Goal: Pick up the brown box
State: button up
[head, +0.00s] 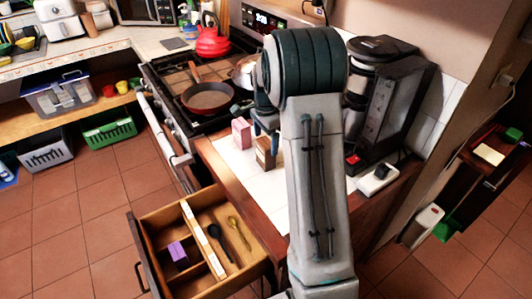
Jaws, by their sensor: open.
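The brown box (265,154) stands upright on the white countertop (236,165), left of my arm. My arm covers much of the area to its right. My gripper (265,130) is just above the box, pointing down, and is open. The fingertips are small and partly overlap the box's top in this view, so I cannot tell whether they touch it or reach around it.
A pink box (241,133) stands close to the left of the brown box. A black coffee machine (385,110) is to the right. The stove with a pan (208,97) is behind left. An open drawer (150,212) with utensils juts out below the counter.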

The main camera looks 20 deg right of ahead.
notch_tip(320, 180, down, 5)
jog(key=shift+s+r+p, duration=0.1)
jog(key=shift+p, duration=0.5)
jog(key=c, duration=1.1)
jog(key=shift+r, duration=0.1)
